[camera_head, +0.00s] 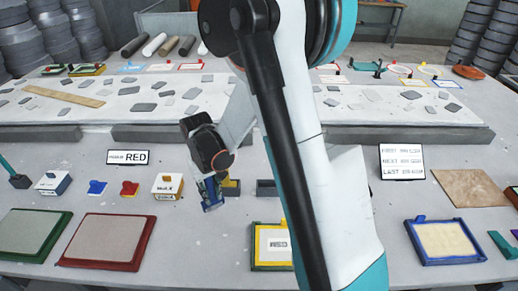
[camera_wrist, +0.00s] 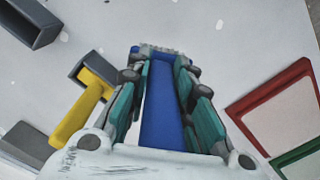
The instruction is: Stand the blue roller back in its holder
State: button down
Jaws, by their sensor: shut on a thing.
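The blue roller (camera_wrist: 160,105) is long and flat-sided and lies between the fingers of my gripper (camera_wrist: 163,70), which is shut on it. In the head view my gripper (camera_head: 211,193) hangs over the table, just left of a yellow roller (camera_head: 231,187), and the blue roller is mostly hidden by the fingers. The yellow roller also shows in the wrist view (camera_wrist: 82,108), in a dark holder (camera_wrist: 90,66). An open, empty dark holder shows at the wrist view's upper left (camera_wrist: 32,22). A dark holder (camera_head: 265,188) stands right of the yellow one in the head view, partly behind my arm.
A white box (camera_head: 167,186) and red and blue pieces stand left of my gripper. Red (camera_head: 106,242) and green (camera_head: 34,234) framed panels lie at front left. A yellow-framed panel (camera_head: 272,260) is at front centre.

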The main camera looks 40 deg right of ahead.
jog(key=s+d+r+m+p, duration=0.1)
jog(key=d+r+m, duration=0.2)
jog(key=d, duration=0.8)
jog(key=s+d+r+m+p, duration=0.1)
jog(key=d+r+m, duration=0.2)
jog(key=d, duration=0.8)
jog(key=shift+d+r+m+p, duration=0.25)
jog(key=shift+r+m+p, duration=0.15)
jog(key=shift+r, duration=0.45)
jog(key=shift+f, duration=0.15)
jog(key=shift+f+b, duration=4.7)
jog(key=shift+f, duration=1.1)
jog(key=shift+f, duration=0.15)
jog(key=shift+f+b, duration=0.3)
jog(key=shift+b, duration=0.1)
